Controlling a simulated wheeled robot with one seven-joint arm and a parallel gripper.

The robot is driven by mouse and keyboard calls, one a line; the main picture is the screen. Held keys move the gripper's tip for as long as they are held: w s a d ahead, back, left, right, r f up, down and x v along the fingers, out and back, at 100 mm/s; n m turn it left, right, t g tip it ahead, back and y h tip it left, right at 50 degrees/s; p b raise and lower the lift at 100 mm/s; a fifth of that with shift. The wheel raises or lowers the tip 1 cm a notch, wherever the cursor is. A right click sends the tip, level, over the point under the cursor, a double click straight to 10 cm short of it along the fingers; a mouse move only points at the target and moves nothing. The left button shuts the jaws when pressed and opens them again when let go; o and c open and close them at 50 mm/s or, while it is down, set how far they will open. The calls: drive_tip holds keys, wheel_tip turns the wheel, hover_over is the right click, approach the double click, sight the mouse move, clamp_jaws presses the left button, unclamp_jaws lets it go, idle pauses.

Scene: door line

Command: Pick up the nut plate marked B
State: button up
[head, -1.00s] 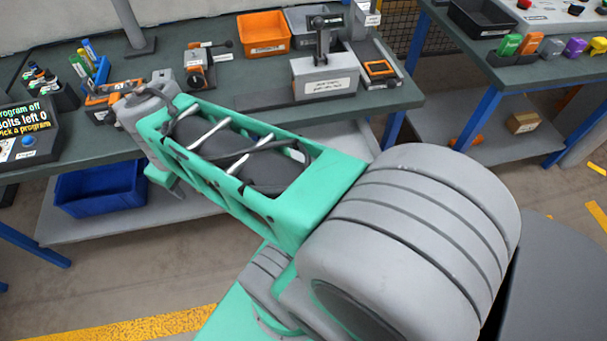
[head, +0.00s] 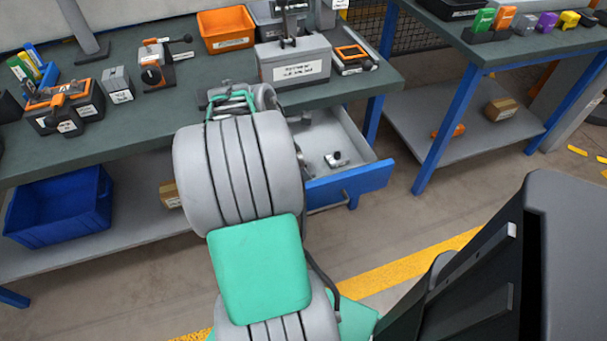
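An open drawer (head: 374,178) with a blue front sticks out under the front edge of the green-topped bench in the head view. A small pale metallic piece (head: 336,160) with a dark part lies on the drawer's grey floor. It is too small for me to read any marking, so I cannot tell whether it is nut plate B. My arm reaches towards the bench and covers the left part of the drawer. My gripper is hidden behind my own arm links, so its fingers do not show.
On the bench stand an orange bin (head: 227,28), a grey labelled box (head: 293,62) and an orange-and-black fixture (head: 63,106). A blue crate (head: 60,208) sits on the lower shelf. A second bench (head: 520,45) stands at the right, with floor between the benches.

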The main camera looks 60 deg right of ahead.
drive_tip(key=shift+s+d+f, duration=0.1)
drive_tip(key=shift+d+f, duration=0.05)
drive_tip(key=shift+f, duration=0.35)
drive_tip(key=shift+c, duration=0.4)
clamp_jaws()
drive_tip(key=shift+r, duration=0.1)
